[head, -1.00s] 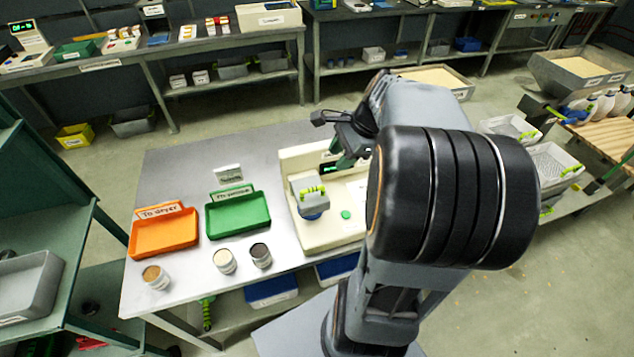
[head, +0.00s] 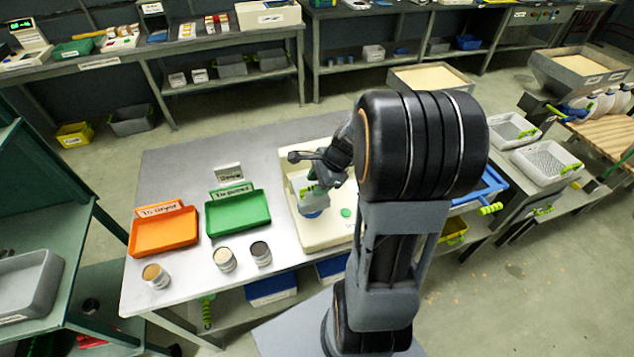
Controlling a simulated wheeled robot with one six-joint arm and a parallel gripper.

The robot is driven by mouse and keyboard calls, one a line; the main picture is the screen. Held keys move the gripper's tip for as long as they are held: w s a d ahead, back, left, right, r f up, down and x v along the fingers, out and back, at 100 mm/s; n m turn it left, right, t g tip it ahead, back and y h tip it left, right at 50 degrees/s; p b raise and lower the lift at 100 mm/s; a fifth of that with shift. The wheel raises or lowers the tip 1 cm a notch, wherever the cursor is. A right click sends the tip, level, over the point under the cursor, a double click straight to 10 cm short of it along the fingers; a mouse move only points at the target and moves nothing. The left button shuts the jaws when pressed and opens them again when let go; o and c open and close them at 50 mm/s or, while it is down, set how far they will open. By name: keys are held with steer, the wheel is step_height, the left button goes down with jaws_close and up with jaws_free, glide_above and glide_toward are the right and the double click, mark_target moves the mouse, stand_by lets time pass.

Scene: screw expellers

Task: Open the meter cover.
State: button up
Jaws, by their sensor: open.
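The meter (head: 322,238) is a cream box on the grey table, with a round green button (head: 345,212) on its top. Its grey cover (head: 309,203) has a light green handle (head: 307,192) and a blue lower part, and looks shut. My gripper (head: 324,186) is open, pointing down over the meter right by the cover's handle. In this view it overlaps the cover, and I cannot tell whether it touches the handle. My arm and gripper hide the back and right side of the meter, including its display.
An orange tray (head: 163,235) and a green tray (head: 238,213) stand left of the meter. Three small sample cups, one of them a dark-filled cup (head: 261,254), stand along the front edge.

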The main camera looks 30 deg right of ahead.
jaws_close()
stand_by(0.3)
stand_by(0.3)
